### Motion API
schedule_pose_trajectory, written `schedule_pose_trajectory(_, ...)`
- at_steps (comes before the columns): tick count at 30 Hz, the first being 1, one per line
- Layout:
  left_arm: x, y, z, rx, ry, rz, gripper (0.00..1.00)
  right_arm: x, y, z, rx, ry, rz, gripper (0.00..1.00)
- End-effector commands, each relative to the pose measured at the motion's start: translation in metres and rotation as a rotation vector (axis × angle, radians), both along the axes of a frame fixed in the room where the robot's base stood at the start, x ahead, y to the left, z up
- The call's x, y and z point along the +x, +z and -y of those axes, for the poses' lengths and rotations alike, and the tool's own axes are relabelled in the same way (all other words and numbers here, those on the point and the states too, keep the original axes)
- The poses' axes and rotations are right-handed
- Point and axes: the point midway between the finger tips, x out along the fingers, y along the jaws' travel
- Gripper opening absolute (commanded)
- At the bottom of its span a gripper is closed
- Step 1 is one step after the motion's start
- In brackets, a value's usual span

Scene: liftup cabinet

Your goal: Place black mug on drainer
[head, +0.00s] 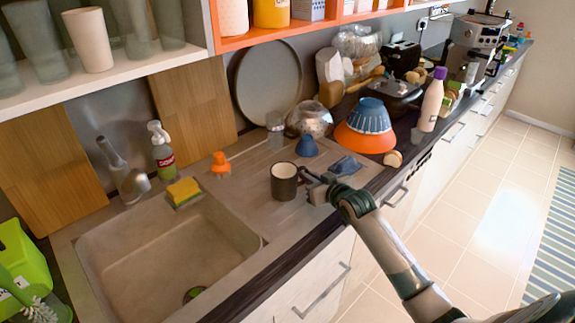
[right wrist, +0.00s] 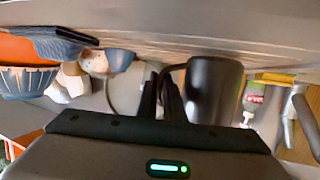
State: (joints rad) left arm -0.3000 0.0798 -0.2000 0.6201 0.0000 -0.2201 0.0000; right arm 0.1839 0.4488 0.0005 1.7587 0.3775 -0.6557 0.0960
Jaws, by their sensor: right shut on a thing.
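The black mug (head: 284,186) is upright at the drainer (head: 262,218), the ribbed area right of the sink. Its light inside shows from above. My right gripper (head: 308,180) is at the mug's right side, shut on its handle. The right wrist view, which is upside down, shows the mug (right wrist: 213,90) beside the closed fingers (right wrist: 161,95). The mug's base is at or very close to the drainer surface; I cannot tell if it touches. My left gripper is not in view.
The sink (head: 165,255) lies left of the mug. An orange stopper-like item (head: 221,165), a blue cone-shaped item (head: 307,146), a glass (head: 275,128) and a dark blue cloth-like item (head: 346,166) surround the drainer. An orange bowl (head: 364,139) stands farther right.

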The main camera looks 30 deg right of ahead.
Motion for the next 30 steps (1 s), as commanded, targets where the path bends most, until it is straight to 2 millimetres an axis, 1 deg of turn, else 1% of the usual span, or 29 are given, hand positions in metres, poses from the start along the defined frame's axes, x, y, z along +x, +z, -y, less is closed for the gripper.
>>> schedule_pose_trajectory(18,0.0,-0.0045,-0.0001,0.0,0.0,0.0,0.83,0.0002,-0.0099,-0.0001,0.001,0.0,0.001,0.0)
schedule_pose_trajectory(19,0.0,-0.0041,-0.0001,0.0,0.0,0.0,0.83,0.0002,-0.0091,0.0,0.0,0.0,0.002,0.15)
schedule_pose_trajectory(20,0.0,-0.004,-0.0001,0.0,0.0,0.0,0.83,0.0002,-0.0091,-0.0001,0.0,0.0,0.002,0.2)
schedule_pose_trajectory(30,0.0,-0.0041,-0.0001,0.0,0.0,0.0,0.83,0.0,-0.0097,0.0,0.0,0.0,0.0,0.2)
